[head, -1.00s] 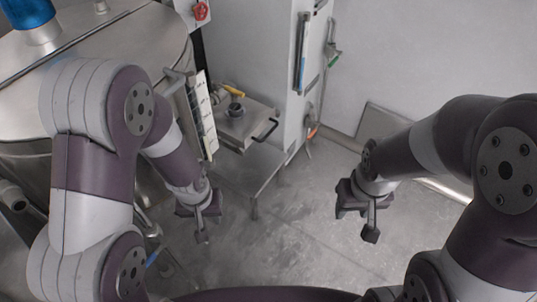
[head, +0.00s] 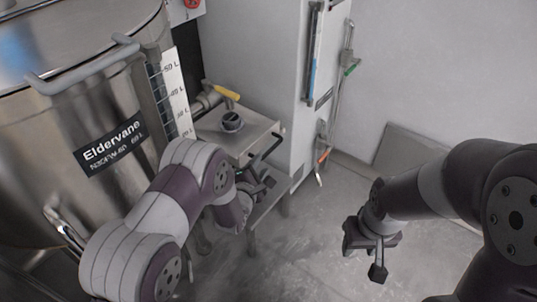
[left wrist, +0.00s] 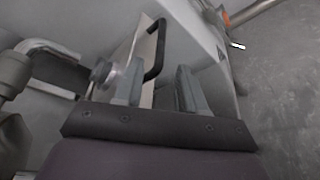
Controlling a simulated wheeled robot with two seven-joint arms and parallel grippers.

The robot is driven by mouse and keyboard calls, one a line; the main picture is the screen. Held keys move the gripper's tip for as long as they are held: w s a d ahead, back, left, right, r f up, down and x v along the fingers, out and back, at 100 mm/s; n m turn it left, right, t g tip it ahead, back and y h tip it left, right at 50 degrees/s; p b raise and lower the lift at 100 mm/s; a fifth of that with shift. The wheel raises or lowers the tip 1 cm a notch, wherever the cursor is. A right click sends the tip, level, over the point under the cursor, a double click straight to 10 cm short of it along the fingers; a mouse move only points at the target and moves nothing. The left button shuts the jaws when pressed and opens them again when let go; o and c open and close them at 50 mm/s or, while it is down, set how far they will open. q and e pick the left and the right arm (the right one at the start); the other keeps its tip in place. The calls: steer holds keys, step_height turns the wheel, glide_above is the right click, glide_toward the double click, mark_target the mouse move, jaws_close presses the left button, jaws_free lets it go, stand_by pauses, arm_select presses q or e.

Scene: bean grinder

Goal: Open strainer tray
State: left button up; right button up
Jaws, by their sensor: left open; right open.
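The strainer tray (head: 258,127) is a metal box with a black bar handle (head: 267,146) on its front right side and a dark round knob (head: 232,121) on top. My left gripper (head: 262,184) is open, just below and in front of the handle. In the left wrist view the black handle (left wrist: 157,48) lies ahead, roughly between the two spread fingers (left wrist: 158,88); I cannot tell whether they touch it. My right gripper (head: 377,250) is open and empty, over the floor at the right.
A large steel vessel (head: 110,190) with a volume scale stands left, close to my left arm. A yellow-handled valve (head: 226,92) sits behind the tray. A white cabinet (head: 265,50) stands behind it, with hanging tools (head: 340,90). The floor (head: 310,235) is clear.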

mark_target(267, 154)
arm_select(q)
steer(key=x, duration=0.2)
steer(key=b+x, duration=0.1)
steer(key=x, duration=0.2)
steer(key=b+x, duration=0.1)
steer(key=x, duration=0.1)
steer(key=shift+w+d+f, duration=0.15)
steer(key=shift+w+f, duration=0.15)
steer(key=shift+f, duration=0.1)
steer(key=shift+w+d+b, duration=0.15)
steer(key=shift+w+b, duration=0.2)
steer(key=shift+w, duration=0.2)
steer(key=shift+r, duration=0.1)
jaws_close()
